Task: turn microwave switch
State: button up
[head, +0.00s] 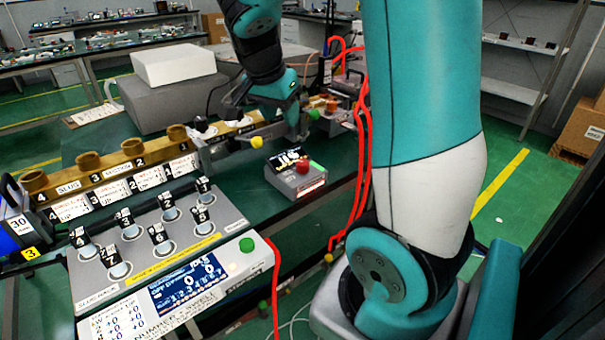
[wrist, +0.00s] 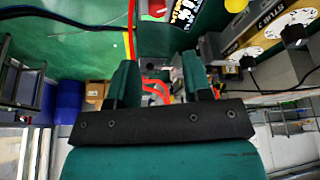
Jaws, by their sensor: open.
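A small grey box (head: 284,182) with a dark display and a red knob (head: 302,166) on top sits on the dark green bench; it is the likeliest microwave switch, though I cannot read its label. In the wrist view the red knob (wrist: 157,9) shows at the top edge, beside the display. My gripper (head: 292,122) hangs behind and above this box, apart from the knob, partly hidden by its own links. In the wrist view my gripper (wrist: 160,64) has its two teal fingers spread with nothing between them.
A brass waveguide (head: 100,165) with several numbered stubs runs left of the box. Yellow (head: 256,142) and green (head: 314,114) balls are near my gripper. Red cables (head: 366,150) hang at the right.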

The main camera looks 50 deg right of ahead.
aim_at(303, 162)
jog(key=shift+m, duration=0.4)
jog(key=x, duration=0.6)
jog(key=b+x, duration=0.1)
jog(key=x, duration=0.4)
jog(key=d+x, duration=0.1)
jog(key=x, duration=0.5)
jog(key=shift+s+d, duration=0.15)
jog(key=shift+d, duration=0.1)
jog(key=c, duration=0.7)
